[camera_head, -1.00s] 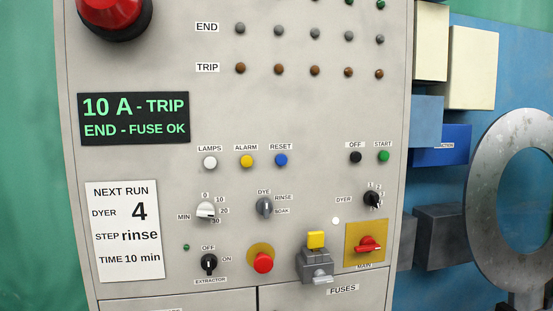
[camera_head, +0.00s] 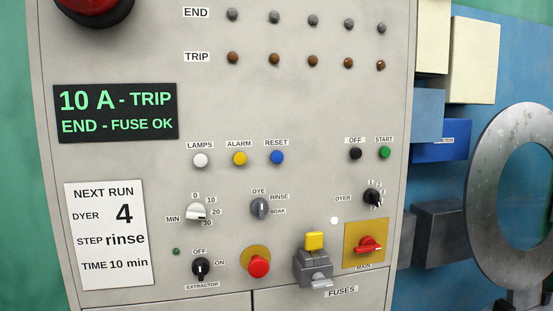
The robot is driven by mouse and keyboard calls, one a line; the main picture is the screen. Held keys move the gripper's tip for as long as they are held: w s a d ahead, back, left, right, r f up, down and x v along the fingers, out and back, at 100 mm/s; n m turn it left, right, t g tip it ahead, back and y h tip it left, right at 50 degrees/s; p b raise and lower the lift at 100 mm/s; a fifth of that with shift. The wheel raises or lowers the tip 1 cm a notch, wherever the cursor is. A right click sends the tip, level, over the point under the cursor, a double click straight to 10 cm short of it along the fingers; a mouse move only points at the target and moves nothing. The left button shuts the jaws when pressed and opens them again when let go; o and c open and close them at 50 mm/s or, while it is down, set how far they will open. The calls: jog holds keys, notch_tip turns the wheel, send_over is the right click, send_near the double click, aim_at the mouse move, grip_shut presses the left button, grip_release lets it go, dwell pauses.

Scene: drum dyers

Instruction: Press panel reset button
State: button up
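The blue RESET button (camera_head: 277,157) is on the grey control panel (camera_head: 290,105), under its RESET label. It is the right one in a row with the white LAMPS button (camera_head: 200,160) and the yellow ALARM button (camera_head: 239,158). The black OFF button (camera_head: 355,153) and green START button (camera_head: 384,152) sit farther right. A dark display (camera_head: 116,113) reads "10 A - TRIP" and "END - FUSE OK". My gripper is not in view, and nothing covers the RESET button.
Below are a MIN knob (camera_head: 196,212), a DYE/RINSE/SOAK knob (camera_head: 260,209), a red mushroom button (camera_head: 258,266), a fuse holder (camera_head: 313,266) and a red main switch (camera_head: 367,246). A "NEXT RUN" card (camera_head: 109,235) is at left. A grey ring (camera_head: 480,210) stands right of the panel.

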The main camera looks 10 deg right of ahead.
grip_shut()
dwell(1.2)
